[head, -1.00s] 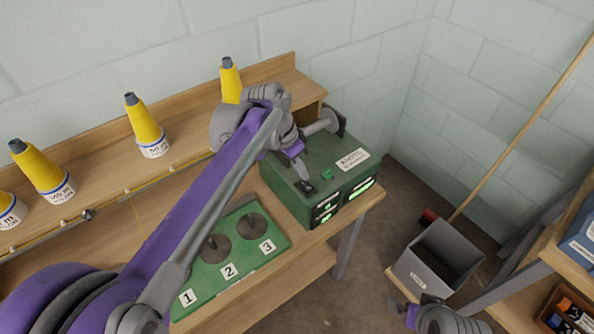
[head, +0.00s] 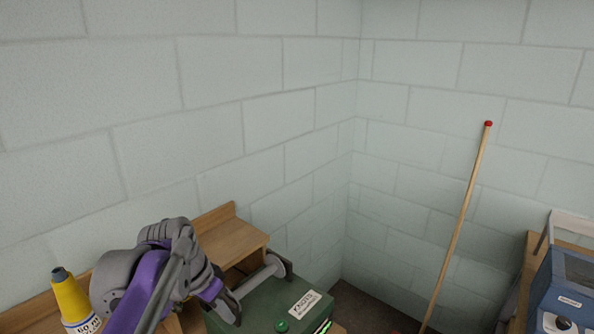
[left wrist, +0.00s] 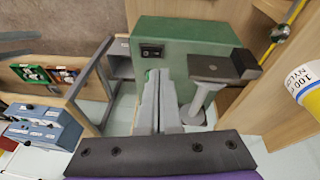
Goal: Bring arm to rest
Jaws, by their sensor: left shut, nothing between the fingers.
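My left arm comes in from the lower left of the head view. Its gripper (head: 228,306) is at the front left of the green machine (head: 285,312). In the left wrist view the two grey fingers (left wrist: 160,78) lie together with nothing between them, in front of the green machine (left wrist: 185,35) and its black switch (left wrist: 152,52). A grey spool (head: 260,281) on the machine's side is close beside the gripper; it also shows in the left wrist view (left wrist: 203,98). I cannot tell whether they touch. My right gripper is out of view.
A yellow cone (head: 72,300) stands left of my arm. The wooden shelf (head: 228,238) runs behind it against the block wall. A wooden pole (head: 458,222) leans in the corner. A blue box (head: 562,285) sits on a shelf at the right. Space above the bench is clear.

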